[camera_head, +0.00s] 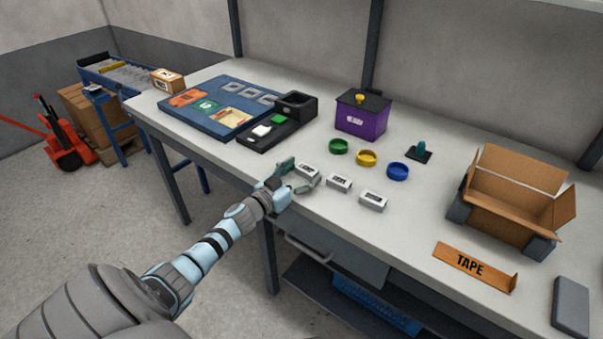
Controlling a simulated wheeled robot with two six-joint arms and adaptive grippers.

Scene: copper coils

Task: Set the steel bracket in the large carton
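The large carton (508,207) stands open on the right of the workbench, its flaps up and spread, with dark grey blocks at its lower corners. Three small pale grey labelled blocks lie in a row near the front edge: a left one (308,170), a middle one (339,182) and a right one (373,200). Their labels are too small to read, and I cannot tell which, if any, is the steel bracket. My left gripper (302,174) is open at the left block, with its fingers spread on either side. I cannot tell whether they touch it. My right gripper is out of view.
Green (339,146), yellow (367,158) and blue (398,171) rings lie behind the blocks. A purple box (361,117) stands at the back, and a teal-knobbed piece (420,150) beside it. An orange TAPE sign (474,266) stands before the carton. A blue board (190,115) lies left.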

